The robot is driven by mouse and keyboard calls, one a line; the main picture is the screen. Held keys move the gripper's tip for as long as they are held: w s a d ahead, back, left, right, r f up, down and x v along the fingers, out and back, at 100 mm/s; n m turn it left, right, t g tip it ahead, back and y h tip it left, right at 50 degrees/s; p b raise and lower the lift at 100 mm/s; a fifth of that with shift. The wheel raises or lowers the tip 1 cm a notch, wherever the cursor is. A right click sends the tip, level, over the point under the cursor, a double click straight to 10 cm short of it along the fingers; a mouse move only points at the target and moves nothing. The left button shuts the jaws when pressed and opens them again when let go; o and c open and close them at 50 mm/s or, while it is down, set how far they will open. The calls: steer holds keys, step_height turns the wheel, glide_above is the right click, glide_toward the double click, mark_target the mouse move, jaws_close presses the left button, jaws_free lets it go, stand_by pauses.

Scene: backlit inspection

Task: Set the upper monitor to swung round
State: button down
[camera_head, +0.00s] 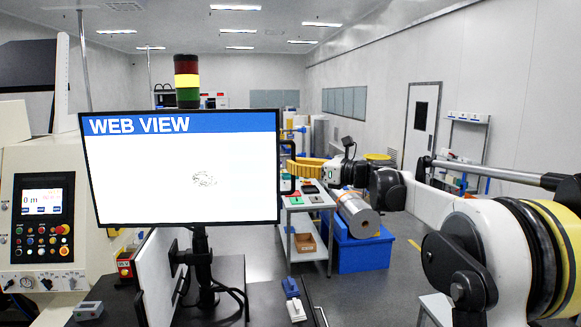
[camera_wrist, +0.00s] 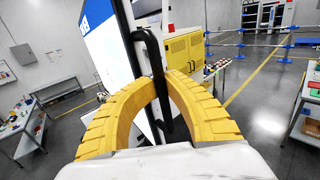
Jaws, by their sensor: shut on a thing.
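The upper monitor (camera_head: 180,165) is a large flat screen headed "WEB VIEW", on a dark post at the left of the head view, its face toward the head camera. A black bar handle (camera_head: 287,150) stands on its right edge. My gripper (camera_head: 291,166) reaches it from the right. In the wrist view the yellow fingers (camera_wrist: 153,78) curve around the black handle (camera_wrist: 158,75) and are shut on it. The exact finger contact is partly hidden.
A control panel (camera_head: 42,215) with buttons stands at the left. A red, yellow and green signal lamp (camera_head: 187,80) rises behind the monitor. A grey trolley (camera_head: 308,205) and a blue crate (camera_head: 362,252) stand behind my arm. Grey floor is open to the right in the wrist view.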

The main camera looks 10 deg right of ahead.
steer(key=shift+d, duration=0.1)
steer(key=c, duration=1.5)
jaws_free()
steer(key=shift+d, duration=0.1)
steer(key=shift+o, duration=0.2)
steer(key=v, duration=1.2)
steer(key=shift+r, duration=0.1)
